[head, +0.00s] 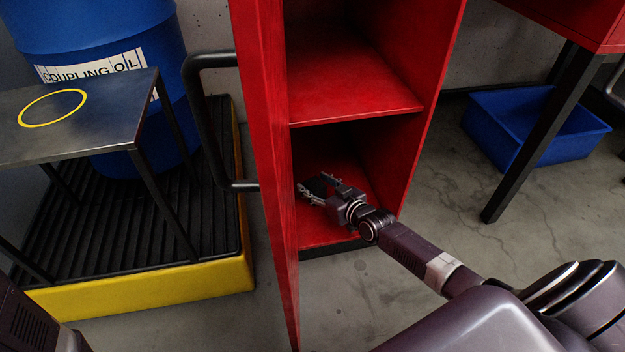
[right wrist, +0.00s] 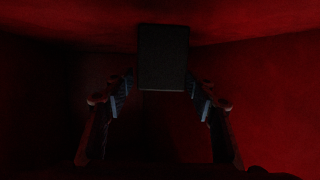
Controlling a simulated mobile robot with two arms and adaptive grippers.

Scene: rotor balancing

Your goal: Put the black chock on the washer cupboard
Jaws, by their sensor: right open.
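A red open cupboard (head: 355,90) with compartments stands in the middle of the head view. My right gripper (head: 318,187) reaches into its lower compartment. A dark block, which looks like the black chock (head: 317,184), shows at its fingers there. In the right wrist view the black chock (right wrist: 163,58) is a dark rectangular block just ahead of and partly between the fingertips of my right gripper (right wrist: 160,92). The fingers are spread, with a gap seen on each side of the chock. I cannot tell whether anything touches it. My left gripper is not in view.
A red door panel (head: 268,150) with a black handle (head: 195,120) stands at the cupboard's left. A metal table (head: 90,125), blue oil drum (head: 95,30) and yellow-edged pallet (head: 140,295) are further left. A blue bin (head: 540,125) lies on the floor at right.

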